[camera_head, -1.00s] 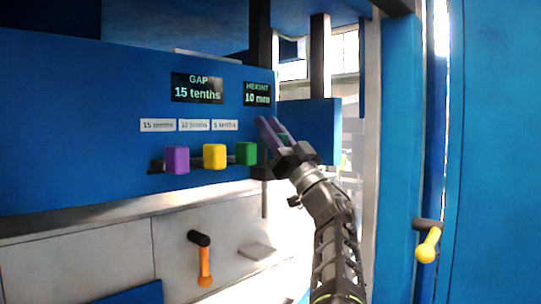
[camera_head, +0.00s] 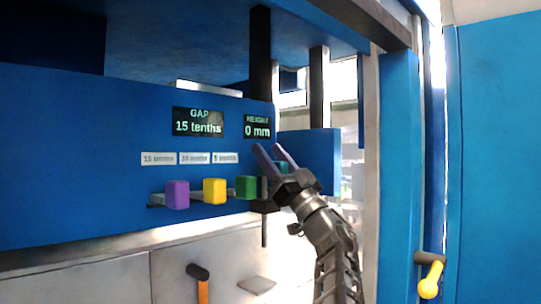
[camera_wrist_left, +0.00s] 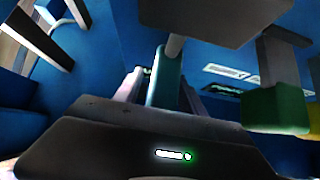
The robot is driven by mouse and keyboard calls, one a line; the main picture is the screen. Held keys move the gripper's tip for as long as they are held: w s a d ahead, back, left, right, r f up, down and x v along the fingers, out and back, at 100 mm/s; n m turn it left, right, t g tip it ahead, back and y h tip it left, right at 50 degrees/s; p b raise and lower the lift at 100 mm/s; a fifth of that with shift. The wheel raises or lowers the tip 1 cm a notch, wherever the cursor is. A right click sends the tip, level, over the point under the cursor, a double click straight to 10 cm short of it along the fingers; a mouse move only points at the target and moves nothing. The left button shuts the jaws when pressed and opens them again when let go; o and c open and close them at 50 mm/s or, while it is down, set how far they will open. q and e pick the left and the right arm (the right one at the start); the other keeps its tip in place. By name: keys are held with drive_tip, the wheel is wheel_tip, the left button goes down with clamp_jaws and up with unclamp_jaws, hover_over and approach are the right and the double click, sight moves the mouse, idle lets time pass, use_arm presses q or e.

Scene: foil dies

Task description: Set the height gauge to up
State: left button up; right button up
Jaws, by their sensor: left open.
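The height display (camera_head: 257,127) on the blue machine front reads 0 mm. A teal handle (camera_head: 284,167) shows small behind my left gripper (camera_head: 272,150) in the head view. In the left wrist view the teal handle (camera_wrist_left: 166,78) stands between the two fingers of my left gripper (camera_wrist_left: 160,92), under a grey rod. The gripper is open around it; I cannot tell whether either finger touches it. My right gripper is not in view.
The gap display (camera_head: 198,122) reads 15 tenths. Purple (camera_head: 177,194), yellow (camera_head: 214,191) and green (camera_head: 246,187) knobs sit left of the gripper. An orange handle (camera_head: 203,291) is below and a yellow handle (camera_head: 430,282) at right.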

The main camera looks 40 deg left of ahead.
use_arm(q)
drive_tip(key=b+v, duration=0.5)
drive_tip(key=v, duration=0.2)
drive_tip(key=shift+d+f, duration=0.2)
